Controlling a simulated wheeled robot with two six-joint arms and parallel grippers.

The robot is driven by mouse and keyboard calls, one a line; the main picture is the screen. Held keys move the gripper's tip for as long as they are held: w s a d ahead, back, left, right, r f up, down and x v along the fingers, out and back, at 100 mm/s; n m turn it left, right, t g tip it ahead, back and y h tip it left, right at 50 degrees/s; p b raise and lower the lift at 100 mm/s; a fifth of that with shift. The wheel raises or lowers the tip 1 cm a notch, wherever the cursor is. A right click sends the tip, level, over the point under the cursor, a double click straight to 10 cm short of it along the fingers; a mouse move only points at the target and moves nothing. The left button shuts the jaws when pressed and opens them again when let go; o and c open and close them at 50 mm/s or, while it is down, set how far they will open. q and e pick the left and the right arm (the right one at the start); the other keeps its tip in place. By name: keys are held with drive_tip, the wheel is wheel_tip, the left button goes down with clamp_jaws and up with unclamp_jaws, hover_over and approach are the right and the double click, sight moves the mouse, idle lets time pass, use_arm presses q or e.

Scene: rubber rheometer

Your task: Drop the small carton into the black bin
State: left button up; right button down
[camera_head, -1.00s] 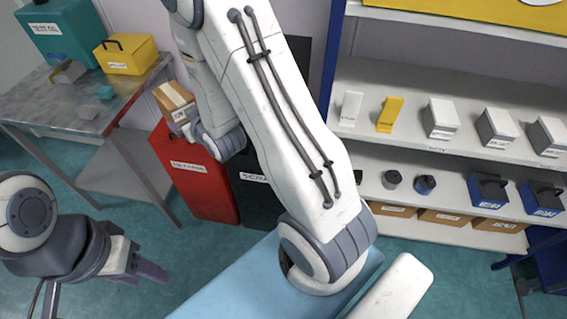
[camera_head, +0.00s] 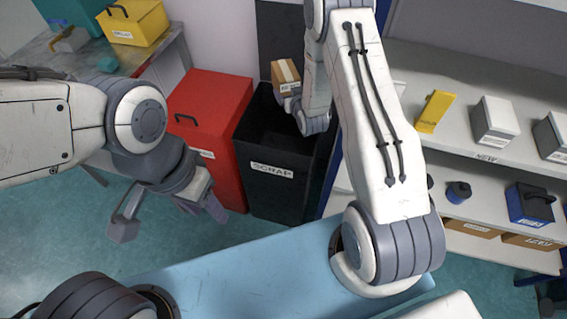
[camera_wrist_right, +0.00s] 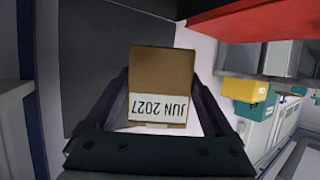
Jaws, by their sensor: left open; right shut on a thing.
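The small carton (camera_head: 286,76) is brown with a pale tape strip and a white label. In the right wrist view the carton (camera_wrist_right: 160,80) sits between the two fingers, its label reading "JUN 2027" upside down. My right gripper (camera_head: 287,92) is shut on it and holds it above the black bin. The black bin (camera_head: 262,190) has an open top and a "SCRAP" label on its front. My left gripper (camera_head: 168,222) is open and empty, in front of the red bin. The inside bottom of the black bin is hidden.
A red bin (camera_head: 215,100) with a handle stands left of the black bin. A metal table (camera_head: 160,70) at the back left holds a yellow box (camera_head: 133,22). Shelves (camera_head: 440,150) with several small boxes stand at the right.

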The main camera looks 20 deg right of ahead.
drive_tip(key=f, duration=0.1)
drive_tip(key=d+f, duration=0.1)
drive_tip(key=f, duration=0.1)
drive_tip(key=w+f+b, duration=0.1)
drive_tip(key=shift+d+f, duration=0.15)
drive_tip(key=shift+f, duration=0.25)
use_arm(q)
wheel_tip(320, 180, down, 5)
drive_tip(key=b, duration=0.3)
drive_tip(key=shift+f, duration=0.15)
use_arm(e)
wheel_tip(320, 180, down, 6)
drive_tip(key=shift+r, duration=0.2)
unclamp_jaws()
use_arm(q)
drive_tip(key=shift+b, duration=0.3)
use_arm(e)
drive_tip(key=shift+s+f, duration=0.1)
use_arm(q)
drive_tip(key=shift+f+b, duration=0.65)
drive_tip(key=shift+f, duration=0.05)
use_arm(e)
drive_tip(key=v, duration=1)
drive_tip(key=shift+s, duration=0.2)
